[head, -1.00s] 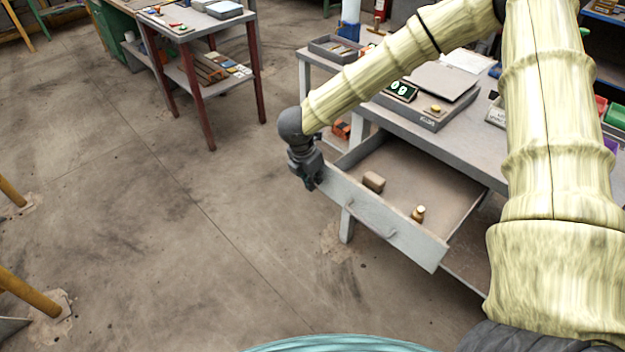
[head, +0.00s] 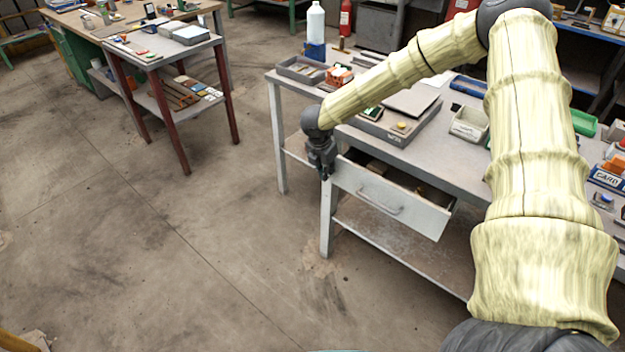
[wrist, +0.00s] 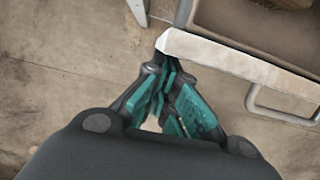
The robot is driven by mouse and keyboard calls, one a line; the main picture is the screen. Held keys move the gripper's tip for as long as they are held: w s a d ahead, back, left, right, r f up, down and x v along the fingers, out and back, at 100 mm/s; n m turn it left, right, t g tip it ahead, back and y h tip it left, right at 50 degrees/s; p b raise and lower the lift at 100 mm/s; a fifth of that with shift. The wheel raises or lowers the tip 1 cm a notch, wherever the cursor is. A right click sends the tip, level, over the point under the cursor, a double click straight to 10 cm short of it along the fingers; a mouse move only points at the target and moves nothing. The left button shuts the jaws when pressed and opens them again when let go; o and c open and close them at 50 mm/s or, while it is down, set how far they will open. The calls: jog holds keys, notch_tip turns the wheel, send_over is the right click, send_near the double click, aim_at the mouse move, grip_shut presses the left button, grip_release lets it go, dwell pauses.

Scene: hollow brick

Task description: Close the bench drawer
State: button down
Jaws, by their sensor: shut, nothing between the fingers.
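The bench drawer (head: 392,202) has a pale grey front with a bar handle (head: 380,203) and is partly open under the bench top. A brown block (head: 377,167) shows inside it, mostly hidden behind the front. My gripper (head: 324,174) is shut and empty at the left end of the drawer front. In the wrist view the shut fingers (wrist: 168,82) are at the corner of the drawer front (wrist: 235,62), seemingly touching it or very close. The drawer handle (wrist: 280,108) is to their right.
A red-legged table (head: 160,55) stands at the left. The floor (head: 200,260) in front is clear.

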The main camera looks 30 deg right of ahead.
aim_at(336, 163)
jog(key=shift+w+d, duration=0.35)
jog(key=shift+d, duration=0.45)
jog(key=shift+w+d, duration=0.35)
jog(key=shift+d, duration=0.45)
jog(key=shift+w+d, duration=0.35)
jog(key=shift+d, duration=0.45)
